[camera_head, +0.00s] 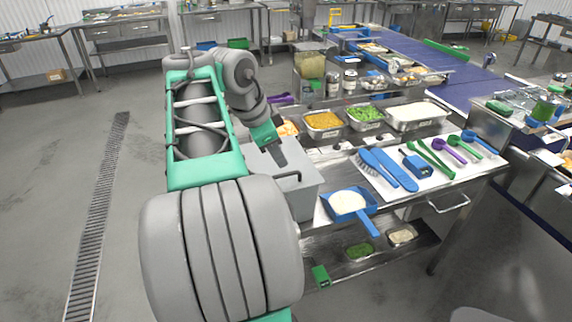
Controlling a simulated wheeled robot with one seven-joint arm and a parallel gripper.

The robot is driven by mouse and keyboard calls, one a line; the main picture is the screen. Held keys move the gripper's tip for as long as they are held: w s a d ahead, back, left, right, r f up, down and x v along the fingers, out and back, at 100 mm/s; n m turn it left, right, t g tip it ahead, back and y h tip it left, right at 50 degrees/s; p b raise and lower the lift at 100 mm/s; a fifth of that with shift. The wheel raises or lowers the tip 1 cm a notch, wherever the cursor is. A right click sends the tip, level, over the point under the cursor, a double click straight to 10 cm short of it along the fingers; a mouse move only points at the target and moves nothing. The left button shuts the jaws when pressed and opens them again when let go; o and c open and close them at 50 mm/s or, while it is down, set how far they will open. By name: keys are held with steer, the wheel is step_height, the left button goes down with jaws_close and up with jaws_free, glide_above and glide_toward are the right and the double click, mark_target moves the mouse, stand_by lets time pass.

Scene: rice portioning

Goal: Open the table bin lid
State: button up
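The table bin (303,203) is a grey box at the left end of the steel table, partly hidden behind my arm. Its lid (262,180) lies over the top and looks closed. A thin dark handle (290,176) shows on the lid. My gripper (279,158) is dark and points down just above the back part of the lid, behind the handle in the picture. I cannot tell whether it touches the lid or whether its fingers are apart.
A white mat (438,183) carries brushes and spoons. Food pans with corn (323,122), green beans (365,115) and rice (417,113) stand behind. The floor at left is clear.

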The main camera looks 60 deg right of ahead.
mark_target(287, 175)
steer(key=b+x, duration=0.1)
steer(key=x, duration=0.6)
steer(key=shift+s+d+f, duration=0.15)
steer(key=shift+s+f, duration=0.05)
steer(key=shift+f, duration=0.05)
jaws_close()
stand_by(1.1)
